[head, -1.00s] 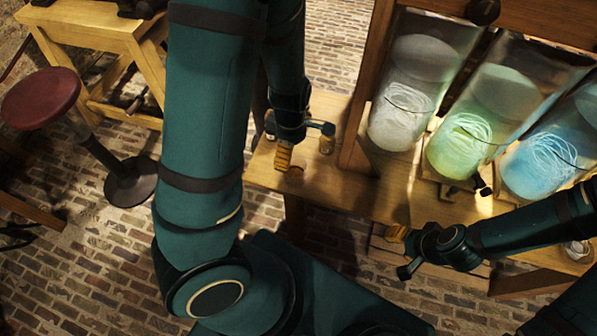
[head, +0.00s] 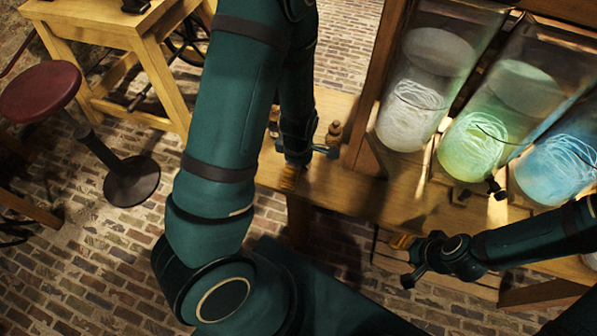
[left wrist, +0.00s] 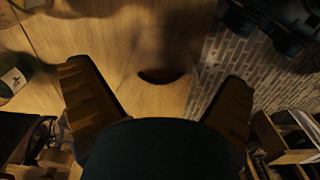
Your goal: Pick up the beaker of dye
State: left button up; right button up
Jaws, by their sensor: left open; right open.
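My left gripper (head: 290,177) is open over the left end of the wooden bench. In the left wrist view its two ridged fingers (left wrist: 156,80) stand wide apart. Between and beyond them is a dark curved shape (left wrist: 162,76) with a blurred, see-through area above it. It may be the beaker of dye, but I cannot tell for sure. No beaker shows clearly in the head view, where my left arm and gripper cover that spot. My right gripper (head: 402,243) is open at the bench's front edge, below the jars, with nothing visible in it.
Tall glass jars with glowing white (head: 412,105), green (head: 473,140) and blue (head: 553,165) contents stand in a wooden frame at right. A small brown bottle (head: 333,134) stands just right of my left gripper. A red stool (head: 40,92) and wooden table (head: 85,28) are at left.

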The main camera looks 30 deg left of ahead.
pick_arm(q)
jog(key=shift+r, duration=0.1)
jog(key=c, duration=1.2)
jog(key=shift+r, duration=0.1)
